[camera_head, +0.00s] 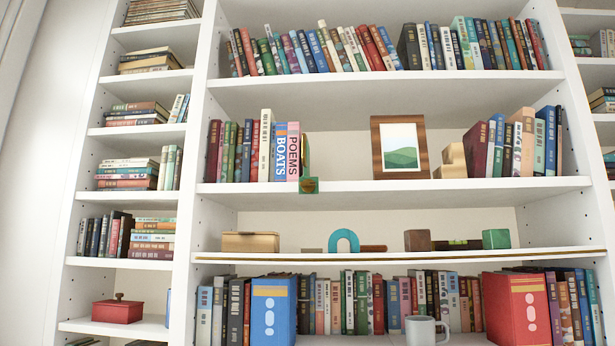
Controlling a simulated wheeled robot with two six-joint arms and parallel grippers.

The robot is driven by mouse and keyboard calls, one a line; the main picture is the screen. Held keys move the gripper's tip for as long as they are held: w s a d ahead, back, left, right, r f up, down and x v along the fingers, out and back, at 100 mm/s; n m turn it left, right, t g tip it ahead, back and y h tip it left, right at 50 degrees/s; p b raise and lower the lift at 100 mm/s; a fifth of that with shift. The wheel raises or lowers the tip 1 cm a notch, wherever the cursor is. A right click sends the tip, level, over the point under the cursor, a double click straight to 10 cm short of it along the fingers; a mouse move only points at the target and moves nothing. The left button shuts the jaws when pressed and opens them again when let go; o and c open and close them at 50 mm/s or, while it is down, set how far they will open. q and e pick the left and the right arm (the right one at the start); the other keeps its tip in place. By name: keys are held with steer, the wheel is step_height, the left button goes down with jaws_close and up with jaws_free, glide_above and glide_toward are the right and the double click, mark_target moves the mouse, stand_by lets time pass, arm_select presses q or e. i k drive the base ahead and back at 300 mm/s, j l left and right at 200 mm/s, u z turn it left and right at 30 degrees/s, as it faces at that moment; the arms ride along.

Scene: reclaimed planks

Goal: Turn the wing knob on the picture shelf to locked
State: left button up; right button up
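The picture shelf (350,188) is the white board in the middle bay that carries a framed picture (403,148) with a brown wooden frame and a green hill. A small green piece (309,185) sits at the front edge of this shelf, at the right end of the left row of books, with a green upright behind it. It may carry the wing knob, but it is too small to tell its shape or which way it is turned. Neither of my grippers is in view.
Books flank the picture, with a tan block (453,161) at its right. The shelf below holds a tan box (250,242), a teal arch (343,241) and small blocks. A grey mug (424,331) stands lower. The shelf front between the green piece and the picture is clear.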

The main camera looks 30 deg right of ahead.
mark_target(308, 186)
steer(key=z, duration=0.85)
